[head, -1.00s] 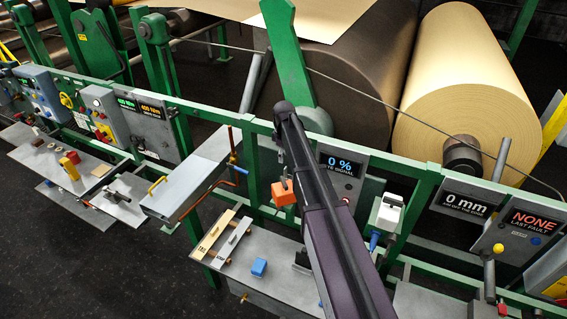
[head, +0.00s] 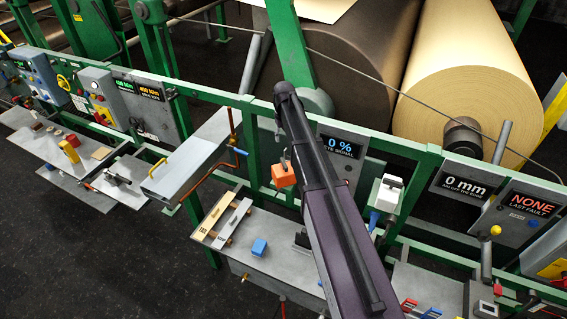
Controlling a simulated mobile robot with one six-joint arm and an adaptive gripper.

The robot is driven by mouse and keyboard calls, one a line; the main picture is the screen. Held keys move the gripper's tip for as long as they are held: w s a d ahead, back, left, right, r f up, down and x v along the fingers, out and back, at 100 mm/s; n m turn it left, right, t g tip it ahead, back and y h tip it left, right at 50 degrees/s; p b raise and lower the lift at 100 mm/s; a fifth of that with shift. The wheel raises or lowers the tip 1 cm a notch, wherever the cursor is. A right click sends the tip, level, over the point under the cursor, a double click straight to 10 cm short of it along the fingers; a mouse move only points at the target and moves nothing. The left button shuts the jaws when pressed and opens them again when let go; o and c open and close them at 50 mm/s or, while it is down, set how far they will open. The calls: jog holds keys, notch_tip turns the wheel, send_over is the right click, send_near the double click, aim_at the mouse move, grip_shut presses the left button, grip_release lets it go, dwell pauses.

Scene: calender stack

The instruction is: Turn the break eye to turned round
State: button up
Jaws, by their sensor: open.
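A small white and grey box (head: 387,194) sits on the green rail to the right of a display (head: 341,155) reading 0 %, whose caption seems to say eye signal. This box may be the break eye, but I cannot tell for sure. A blue plug or cable (head: 374,220) hangs under it. An orange block (head: 283,174) with a dark hook hangs to the left of the display. My dark arm crosses the middle of the view and hides part of the display's surroundings. My gripper does not show.
A grey shelf (head: 270,268) below carries a wooden piece (head: 216,220), a metal bar (head: 234,223) and a blue block (head: 259,247). Large rolls stand behind the green rail (head: 410,152). Displays (head: 464,187) line the right. Dark floor (head: 90,260) is clear at front left.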

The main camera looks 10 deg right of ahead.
aim_at(284, 162)
jog(key=shift+f, duration=0.15)
notch_tip(284, 162, down, 14)
jog(key=b, duration=1.3)
jog(key=shift+r+b, duration=0.25)
jog(key=shift+b, duration=0.15)
dwell(0.4)
grip_shut()
